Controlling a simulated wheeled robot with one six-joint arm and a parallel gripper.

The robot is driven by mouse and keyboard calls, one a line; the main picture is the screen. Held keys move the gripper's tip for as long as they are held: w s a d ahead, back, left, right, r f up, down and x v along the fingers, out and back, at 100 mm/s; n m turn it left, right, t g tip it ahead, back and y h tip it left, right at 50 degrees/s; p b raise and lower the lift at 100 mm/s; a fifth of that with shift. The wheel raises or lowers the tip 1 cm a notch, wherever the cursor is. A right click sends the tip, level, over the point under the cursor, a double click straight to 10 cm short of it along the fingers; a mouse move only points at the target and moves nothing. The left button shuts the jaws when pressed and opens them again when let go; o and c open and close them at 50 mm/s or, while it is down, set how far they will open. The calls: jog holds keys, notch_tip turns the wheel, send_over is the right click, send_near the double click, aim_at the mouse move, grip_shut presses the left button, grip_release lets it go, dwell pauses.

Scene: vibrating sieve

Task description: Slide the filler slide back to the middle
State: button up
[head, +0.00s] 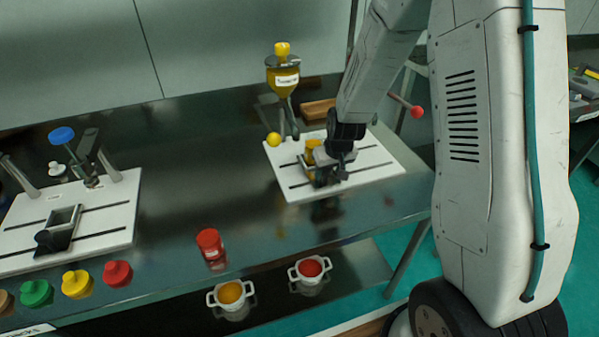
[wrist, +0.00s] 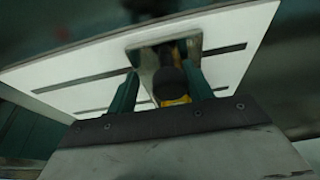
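The filler slide, a grey metal frame with a dark knob, sits on the white slotted board (head: 375,180) under the yellow hopper (head: 284,80). In the wrist view the slide's grey plate (wrist: 200,43) and its round dark knob (wrist: 168,72) show at the centre. My gripper (head: 328,178) is low over the board and hides much of the slide in the head view. In the wrist view my gripper's two fingers (wrist: 160,90) stand on either side of the knob, with a visible gap on the left. A yellow part (wrist: 172,92) shows partly below the knob.
A second white slotted board (head: 115,215) with a slide and blue-topped lever stands at the left. A red jar (head: 210,246), several coloured lids and two cups (head: 230,297) are nearer the front. The dark tabletop between the boards is mostly clear.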

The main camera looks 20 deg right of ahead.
jog(key=shift+d, duration=3.25)
jog(key=o, duration=1.1)
jog(key=v, duration=0.9)
